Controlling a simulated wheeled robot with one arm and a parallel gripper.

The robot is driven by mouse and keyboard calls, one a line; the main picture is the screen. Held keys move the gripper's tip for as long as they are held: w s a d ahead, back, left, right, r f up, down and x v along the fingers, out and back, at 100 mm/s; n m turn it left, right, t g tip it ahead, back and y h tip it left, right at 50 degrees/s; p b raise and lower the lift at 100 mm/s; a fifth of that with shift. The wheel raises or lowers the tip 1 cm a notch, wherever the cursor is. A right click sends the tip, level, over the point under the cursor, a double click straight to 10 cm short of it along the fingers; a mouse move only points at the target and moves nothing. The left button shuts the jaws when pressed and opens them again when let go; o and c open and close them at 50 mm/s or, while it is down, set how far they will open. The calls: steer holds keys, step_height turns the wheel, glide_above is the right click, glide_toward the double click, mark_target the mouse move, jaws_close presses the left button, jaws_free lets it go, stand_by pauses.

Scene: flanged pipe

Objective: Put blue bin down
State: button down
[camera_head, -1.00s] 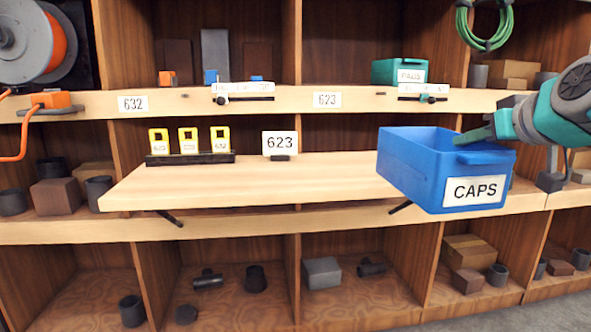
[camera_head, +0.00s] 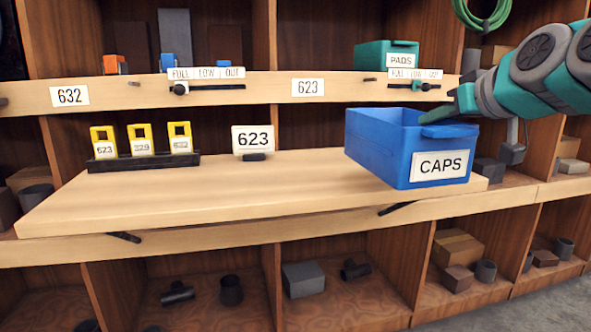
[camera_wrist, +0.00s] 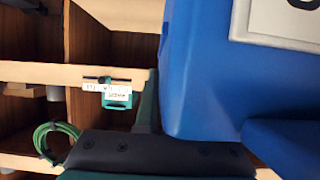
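The blue bin (camera_head: 383,148), labelled CAPS, is at the right end of the pale fold-out shelf (camera_head: 240,190) in the head view. It is upright, its lower part overlaps the shelf's right end, and I cannot tell whether its base touches the board. My gripper (camera_head: 466,104) is at the bin's right rear rim, with a green finger at the wall. The gripper seems shut on that wall, though the far finger is hidden. In the wrist view the bin (camera_wrist: 205,75) fills the right side, close against my gripper.
A rack with yellow tags (camera_head: 141,141) and a 623 sign (camera_head: 252,141) stand on the shelf's left and middle. The board between the sign and the bin is clear. A green PADS bin (camera_head: 386,55) sits on the ledge above.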

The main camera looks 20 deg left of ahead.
steer(key=shift+r, duration=0.1)
steer(key=shift+w, duration=0.1)
steer(key=shift+w+a+f, duration=0.6)
steer(key=shift+w+f, duration=0.25)
steer(key=shift+w, duration=1.7)
steer(key=shift+w+a+f, duration=0.55)
steer(key=shift+w+f, duration=0.3)
steer(key=shift+w, duration=1.75)
steer(key=shift+w+a+f, duration=0.6)
steer(key=shift+w+f, duration=0.25)
steer(key=shift+w, duration=1.7)
steer(key=shift+f, duration=0.1)
steer(key=c, duration=1)
jaws_free()
steer(key=shift+c, duration=0.2)
steer(key=shift+s+d, duration=0.1)
steer(key=v, duration=1.2)
